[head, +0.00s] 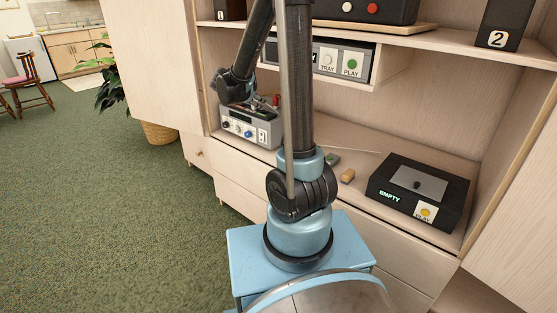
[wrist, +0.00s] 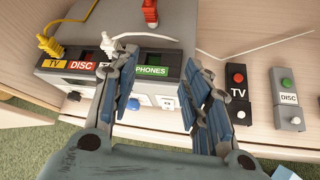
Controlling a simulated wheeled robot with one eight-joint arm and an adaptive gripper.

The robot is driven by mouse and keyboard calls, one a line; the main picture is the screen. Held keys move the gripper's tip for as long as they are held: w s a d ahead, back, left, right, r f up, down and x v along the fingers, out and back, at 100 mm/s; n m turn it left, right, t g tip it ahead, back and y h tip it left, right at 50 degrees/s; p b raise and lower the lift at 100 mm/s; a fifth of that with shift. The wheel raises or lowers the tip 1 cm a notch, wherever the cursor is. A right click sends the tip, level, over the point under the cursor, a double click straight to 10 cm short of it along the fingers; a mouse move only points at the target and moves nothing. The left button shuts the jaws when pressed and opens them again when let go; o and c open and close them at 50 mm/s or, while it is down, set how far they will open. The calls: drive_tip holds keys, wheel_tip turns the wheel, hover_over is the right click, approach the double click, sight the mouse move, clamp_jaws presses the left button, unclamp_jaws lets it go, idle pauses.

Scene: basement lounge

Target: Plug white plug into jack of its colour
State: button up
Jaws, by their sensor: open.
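The grey box with a row of jacks (wrist: 185,65) also shows on the shelf in the head view (head: 262,130). A jack between the DISC and PHONES labels is largely hidden by that finger. My gripper (wrist: 160,90) is open over the front of the box, its fingers apart with nothing between them.
A yellow plug (wrist: 49,46) is at the TV jack. TV (wrist: 238,92) and DISC (wrist: 287,98) remotes lie to the right. A black player (head: 417,193) stands on the shelf; another shelf hangs above the box.

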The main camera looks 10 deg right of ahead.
drive_tip(key=s+d+m+g+y, duration=0.1)
drive_tip(key=s+d+m+g, duration=0.35)
drive_tip(key=s, duration=0.75)
drive_tip(key=s+a+f+m+g+y, duration=0.1)
drive_tip(key=s+f+m+y, duration=0.2)
drive_tip(key=s+m, duration=0.6)
drive_tip(key=s+a+f+m+g+y, duration=0.1)
drive_tip(key=s+a+f+m+y, duration=0.1)
drive_tip(key=s+m, duration=0.8)
drive_tip(key=s+f+y, duration=0.1)
drive_tip(key=s+f, duration=0.1)
drive_tip(key=s, duration=0.7)
drive_tip(key=shift+s+f, duration=0.35)
drive_tip(key=shift+s, duration=0.05)
drive_tip(key=shift+w+f, duration=0.2)
drive_tip(key=shift+w, duration=0.2)
